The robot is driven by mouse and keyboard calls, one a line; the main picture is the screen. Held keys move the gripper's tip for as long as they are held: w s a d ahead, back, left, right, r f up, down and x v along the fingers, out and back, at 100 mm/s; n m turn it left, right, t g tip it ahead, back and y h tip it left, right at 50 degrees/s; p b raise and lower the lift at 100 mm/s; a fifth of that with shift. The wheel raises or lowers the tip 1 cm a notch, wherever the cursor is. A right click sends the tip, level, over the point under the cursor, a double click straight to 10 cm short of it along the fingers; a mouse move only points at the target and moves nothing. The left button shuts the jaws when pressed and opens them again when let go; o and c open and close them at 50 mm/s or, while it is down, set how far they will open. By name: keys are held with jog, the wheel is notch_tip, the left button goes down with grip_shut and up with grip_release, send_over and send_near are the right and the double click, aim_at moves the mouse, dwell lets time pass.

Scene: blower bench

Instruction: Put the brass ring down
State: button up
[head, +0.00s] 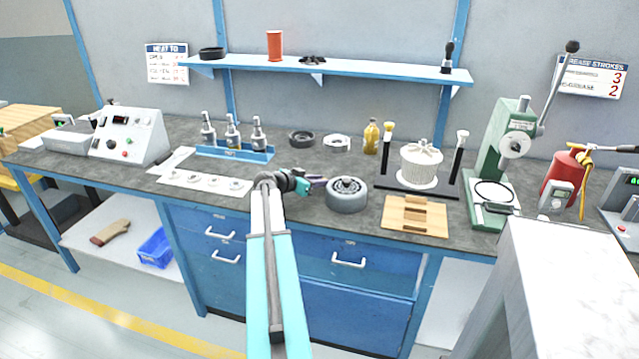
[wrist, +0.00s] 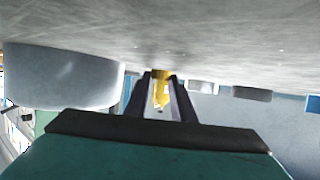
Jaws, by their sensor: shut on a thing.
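My gripper (head: 318,183) is low over the bench, just left of the grey round housing (head: 347,195), with its fingers pointing right. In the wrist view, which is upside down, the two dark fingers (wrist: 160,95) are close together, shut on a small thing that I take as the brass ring. Its outline is not clear. Yellow shows between the fingers, and I cannot separate ring from the yellow bottle (head: 371,137) behind. The grey housing is large beside the fingers in the wrist view (wrist: 62,88). A pale strip (head: 176,180) with several small rings lies left of my gripper.
A wooden block (head: 414,216) lies right of the housing. A white ribbed drum (head: 420,166) stands on a black base behind it. A dark ring (head: 301,139) and a silver ring (head: 336,143) lie at the back. A green press (head: 505,150) is at right. Bare bench lies behind my gripper.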

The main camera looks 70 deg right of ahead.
jog(key=shift+s+a+f+b, duration=0.1)
jog(key=shift+a+f+b, duration=0.05)
jog(key=shift+f+b, duration=0.3)
jog(key=o, duration=1)
jog(key=shift+f, duration=0.15)
jog(key=shift+r+p, duration=0.3)
jog(key=shift+p, duration=0.35)
jog(key=shift+r+p, duration=0.3)
jog(key=shift+p, duration=0.25)
jog(key=v, duration=0.4)
jog(key=b+v, duration=0.1)
jog(key=v, duration=0.7)
jog(key=shift+r+b, duration=0.3)
jog(key=shift+b, duration=0.05)
jog(key=shift+r, duration=0.1)
